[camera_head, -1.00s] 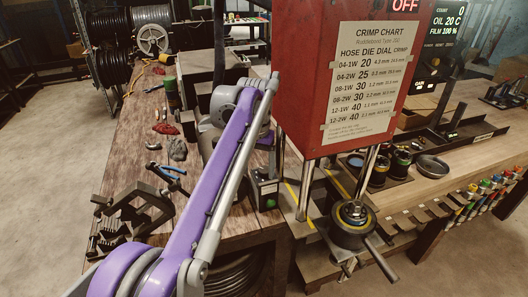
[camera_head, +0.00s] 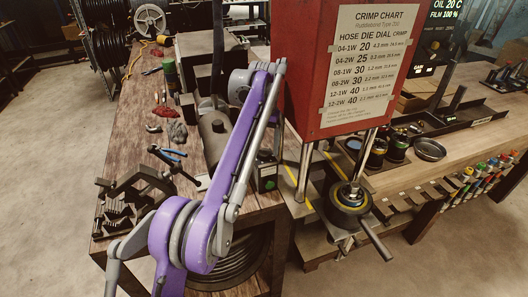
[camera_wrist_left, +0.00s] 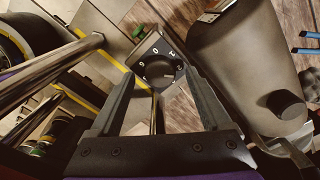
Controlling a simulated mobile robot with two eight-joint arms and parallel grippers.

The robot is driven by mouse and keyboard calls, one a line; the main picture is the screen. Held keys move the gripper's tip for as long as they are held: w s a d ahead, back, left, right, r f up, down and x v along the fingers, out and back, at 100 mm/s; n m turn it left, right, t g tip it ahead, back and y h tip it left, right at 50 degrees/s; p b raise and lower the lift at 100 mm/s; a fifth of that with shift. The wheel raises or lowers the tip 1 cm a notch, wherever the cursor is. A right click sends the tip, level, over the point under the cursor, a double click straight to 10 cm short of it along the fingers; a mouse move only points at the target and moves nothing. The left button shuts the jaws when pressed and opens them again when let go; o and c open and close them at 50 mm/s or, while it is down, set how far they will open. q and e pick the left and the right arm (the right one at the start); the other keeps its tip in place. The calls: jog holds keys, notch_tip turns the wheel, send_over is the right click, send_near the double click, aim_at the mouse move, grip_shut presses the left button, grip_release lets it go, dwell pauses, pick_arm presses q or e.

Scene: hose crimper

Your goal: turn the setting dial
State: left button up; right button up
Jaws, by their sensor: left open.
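The setting dial (camera_wrist_left: 160,71) is a round dark knob with white numerals around its face, on a small light plate or box in the left wrist view. My left gripper (camera_wrist_left: 159,77) is open, with one finger on each side of the dial in the picture. Nothing shows between its fingers except the dial beyond; I cannot tell whether the fingers touch it. In the head view my purple left arm crosses the bench, and its gripper and the dial cannot be made out clearly. My right gripper is out of view.
The red crimper housing (camera_head: 318,110) carries the crimp chart (camera_head: 372,58). Chrome posts stand below it, beside the round die head (camera_head: 349,196). A small box with a green button (camera_head: 267,184) is close by. Blue-handled pliers (camera_head: 168,153) lie on the wooden bench.

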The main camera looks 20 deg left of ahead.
pick_arm(q)
jog(key=shift+w+f, duration=0.1)
jog(key=shift+f, duration=0.8)
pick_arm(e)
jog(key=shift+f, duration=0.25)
pick_arm(q)
jog(key=shift+c, duration=0.3)
grip_shut()
jog(key=shift+r+n+p, duration=0.25)
jog(key=shift+n+p, duration=0.2)
jog(key=shift+n, duration=0.65)
jog(key=shift+w+n, duration=0.1)
jog(key=shift+n, duration=0.8)
jog(key=shift+f+n+p, duration=0.15)
jog(key=shift+n+p, duration=0.15)
jog(key=shift+n, duration=0.3)
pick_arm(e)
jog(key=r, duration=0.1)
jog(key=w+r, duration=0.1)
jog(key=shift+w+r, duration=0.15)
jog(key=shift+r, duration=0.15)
pick_arm(q)
jog(key=shift+o, duration=0.3)
grip_release()
